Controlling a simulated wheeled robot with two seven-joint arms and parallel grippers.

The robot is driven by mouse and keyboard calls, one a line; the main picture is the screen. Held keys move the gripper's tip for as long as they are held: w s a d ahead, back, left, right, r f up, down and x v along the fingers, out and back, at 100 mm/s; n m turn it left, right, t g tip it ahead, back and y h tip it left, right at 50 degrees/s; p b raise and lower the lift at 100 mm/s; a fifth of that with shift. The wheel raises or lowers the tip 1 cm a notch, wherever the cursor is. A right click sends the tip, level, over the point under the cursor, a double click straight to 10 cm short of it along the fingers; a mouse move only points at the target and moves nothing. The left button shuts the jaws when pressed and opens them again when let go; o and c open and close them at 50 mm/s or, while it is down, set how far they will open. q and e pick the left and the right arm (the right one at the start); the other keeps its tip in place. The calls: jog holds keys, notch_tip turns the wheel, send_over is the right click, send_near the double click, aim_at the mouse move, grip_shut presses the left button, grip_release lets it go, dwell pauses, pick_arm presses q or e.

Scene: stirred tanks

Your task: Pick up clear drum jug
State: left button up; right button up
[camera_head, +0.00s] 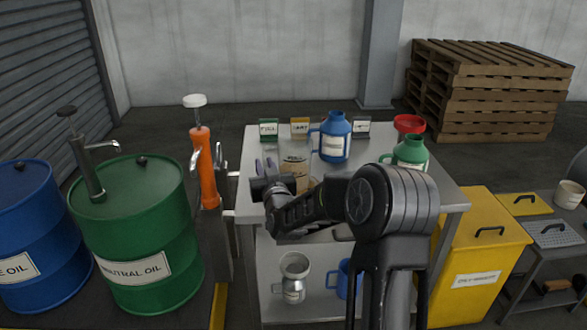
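A grey, see-through-looking jug (292,284) with a wide mouth and a pale label stands upright on the lower shelf of the grey table; I take it for the clear drum jug. My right arm reaches over the tabletop from the lower right. My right gripper (265,168) is above the left part of the tabletop, higher than the shelf and apart from this jug. Its fingers are small and partly hidden by the wrist, so I cannot tell whether they are open. My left gripper is not in view.
The grey table (252,217) also bears a blue jug (335,145), a green jug (411,152), a tan container (295,163) and small signs. Another blue jug (344,277) stands on the shelf, partly behind my arm. A green drum (140,235) and yellow bin (480,255) flank the table.

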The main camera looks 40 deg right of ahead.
grip_shut()
jog(key=shift+r, duration=0.1)
dwell(1.1)
